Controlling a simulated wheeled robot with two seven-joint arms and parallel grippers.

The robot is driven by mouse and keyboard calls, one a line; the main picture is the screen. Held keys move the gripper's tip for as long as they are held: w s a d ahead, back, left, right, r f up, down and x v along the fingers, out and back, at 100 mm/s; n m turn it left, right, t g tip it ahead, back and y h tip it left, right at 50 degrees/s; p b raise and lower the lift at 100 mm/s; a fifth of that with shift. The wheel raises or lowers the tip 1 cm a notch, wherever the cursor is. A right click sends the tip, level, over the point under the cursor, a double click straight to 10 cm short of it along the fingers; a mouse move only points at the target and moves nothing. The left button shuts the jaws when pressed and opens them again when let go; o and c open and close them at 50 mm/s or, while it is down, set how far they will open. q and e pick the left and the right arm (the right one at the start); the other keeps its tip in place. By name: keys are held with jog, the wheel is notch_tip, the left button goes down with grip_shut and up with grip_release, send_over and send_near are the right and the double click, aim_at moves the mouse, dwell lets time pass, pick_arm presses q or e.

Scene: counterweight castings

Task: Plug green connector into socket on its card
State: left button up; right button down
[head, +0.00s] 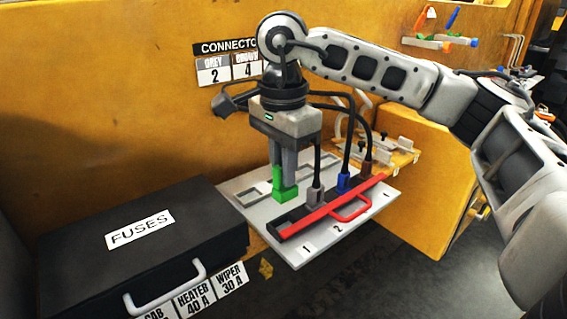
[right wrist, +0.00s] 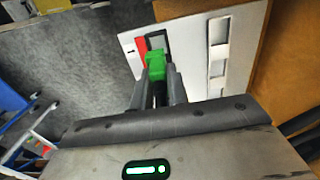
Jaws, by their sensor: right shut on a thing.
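My right gripper (head: 284,170) points down, shut on the green connector (head: 284,190), which is upright over the near-left part of the white panel (head: 232,192). In the right wrist view the green connector (right wrist: 155,66) sits between the fingertips. A black socket strip (head: 287,224) with a red bar (head: 325,208) lies on the panel beside it; an opening shows at its left end. I cannot tell whether the connector touches the strip. The number card (head: 214,73) reads grey 2 and brown 4; my arm hides the rest. My left gripper is not in view.
Grey (head: 315,195), blue (head: 342,182) and brown (head: 367,169) connectors with black cables stand along the strip, close right of the gripper. A black fuse box (head: 190,222) stands at left. A yellow wall (head: 120,90) rises behind.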

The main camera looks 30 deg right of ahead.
aim_at(283, 190)
notch_tip(283, 190, down, 3)
jog(key=shift+b, duration=1)
jog(key=shift+f+b, duration=0.7)
jog(key=shift+f, duration=0.2)
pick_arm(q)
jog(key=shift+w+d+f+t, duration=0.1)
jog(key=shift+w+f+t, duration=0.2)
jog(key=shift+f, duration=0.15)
pick_arm(e)
jog(key=shift+f, duration=0.1)
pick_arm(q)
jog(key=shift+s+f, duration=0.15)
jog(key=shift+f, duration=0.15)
